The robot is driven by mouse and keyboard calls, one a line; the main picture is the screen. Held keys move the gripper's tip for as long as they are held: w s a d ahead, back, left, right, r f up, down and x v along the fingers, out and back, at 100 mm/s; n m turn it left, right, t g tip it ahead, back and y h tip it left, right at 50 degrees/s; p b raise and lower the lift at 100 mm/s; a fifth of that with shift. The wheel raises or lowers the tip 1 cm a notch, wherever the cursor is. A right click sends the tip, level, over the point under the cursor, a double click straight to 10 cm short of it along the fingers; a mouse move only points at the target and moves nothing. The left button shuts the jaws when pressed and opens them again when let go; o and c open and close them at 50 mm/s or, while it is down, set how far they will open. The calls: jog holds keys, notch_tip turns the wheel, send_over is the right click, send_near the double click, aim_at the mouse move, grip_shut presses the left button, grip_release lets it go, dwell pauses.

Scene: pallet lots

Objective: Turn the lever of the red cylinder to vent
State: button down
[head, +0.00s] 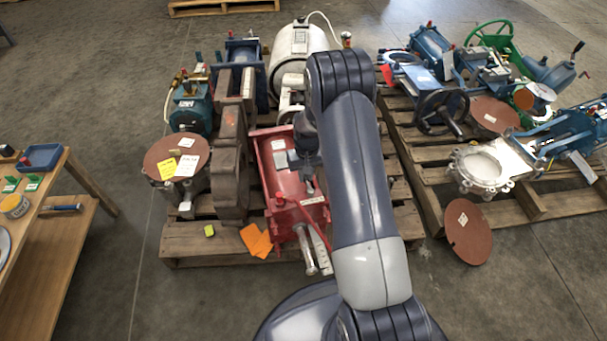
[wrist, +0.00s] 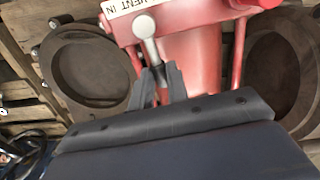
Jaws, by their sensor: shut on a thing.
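The red cylinder (head: 282,160) lies on the near pallet, partly hidden by my arm in the head view. Its red body (wrist: 192,60) also fills the upper middle of the wrist view. The lever (wrist: 149,38) is a pale metal rod with a round knob. It points up toward a white label plate (wrist: 122,8) with the words VENT and IN, cut by the frame's top edge. My gripper (wrist: 157,78) is shut on the lever, its dark fingers around the rod's lower part. In the head view my gripper (head: 308,178) is over the cylinder's near half.
A brown cast housing (head: 231,160) stands close left of the cylinder. Orange tags (head: 256,240) lie at the pallet's front. A second pallet (head: 530,205) with valves is at right. A wooden bench (head: 60,225) stands at left, with bare floor between.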

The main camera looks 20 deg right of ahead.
jog(key=shift+d, duration=0.1)
dwell(0.5)
jog(key=c, duration=1.4)
grip_release()
jog(key=shift+o, duration=0.2)
notch_tip(320, 180, up, 11)
jog(key=p, duration=0.3)
jog(key=shift+d, duration=0.15)
jog(key=shift+f, duration=0.1)
